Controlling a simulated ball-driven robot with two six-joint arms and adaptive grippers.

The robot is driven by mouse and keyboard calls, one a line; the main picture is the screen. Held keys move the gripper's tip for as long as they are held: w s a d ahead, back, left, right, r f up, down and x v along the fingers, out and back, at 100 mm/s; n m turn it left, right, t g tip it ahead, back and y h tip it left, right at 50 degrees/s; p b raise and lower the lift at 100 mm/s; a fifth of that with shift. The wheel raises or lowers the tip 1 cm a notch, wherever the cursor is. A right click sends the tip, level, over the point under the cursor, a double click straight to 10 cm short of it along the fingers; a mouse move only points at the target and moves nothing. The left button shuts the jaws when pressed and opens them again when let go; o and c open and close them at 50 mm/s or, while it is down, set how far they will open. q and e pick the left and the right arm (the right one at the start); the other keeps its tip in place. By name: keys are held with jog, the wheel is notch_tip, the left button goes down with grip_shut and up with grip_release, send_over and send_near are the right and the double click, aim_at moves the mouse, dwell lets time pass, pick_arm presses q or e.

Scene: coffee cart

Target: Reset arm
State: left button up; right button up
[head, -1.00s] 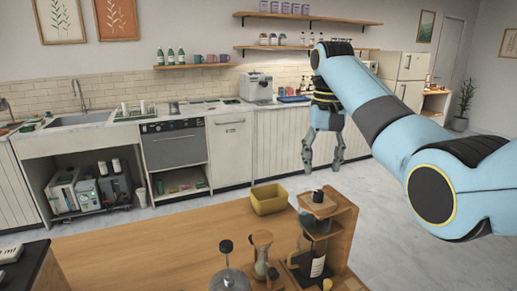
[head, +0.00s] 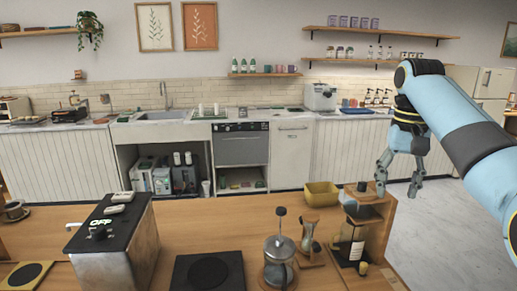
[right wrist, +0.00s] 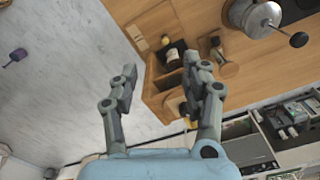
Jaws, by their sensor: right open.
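My right gripper (head: 399,190) is open and empty in the head view. It hangs with its fingers pointing down, to the right of the wooden cart's right end, with the floor behind it. In the right wrist view its two fingers (right wrist: 163,82) are spread apart, with the cart's end and bottle stand between and beyond them. My left gripper is in neither view.
The wooden cart top (head: 225,215) holds a glass press (head: 279,262), an hourglass-shaped brewer (head: 309,237), a wooden bottle stand (head: 376,222), a yellow bin (head: 321,195), a black pad (head: 208,271) and a grinder-like box (head: 116,245). A kitchen counter (head: 350,116) runs along the back.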

jog(key=s+f+g+b, duration=0.2)
jog(key=s+f+b, duration=0.2)
jog(key=s+f, duration=0.8)
jog(key=s+f+g+b, duration=0.1)
jog(key=s+f+b, duration=0.4)
jog(key=f, duration=1.4)
jog(key=s+f+g+b, duration=0.2)
jog(key=s+f+b, duration=0.2)
jog(key=s+f, duration=0.8)
jog(key=s+d+f+n+t+b, duration=0.2)
jog(key=s+f+b, duration=1)
jog(key=s+f, duration=2.1)
jog(key=w+f+n+t+p, duration=0.1)
jog(key=w+n+t, duration=0.1)
jog(key=w, duration=0.4)
jog(key=shift+f+t+h, duration=0.4)
jog(key=shift+t, duration=0.5)
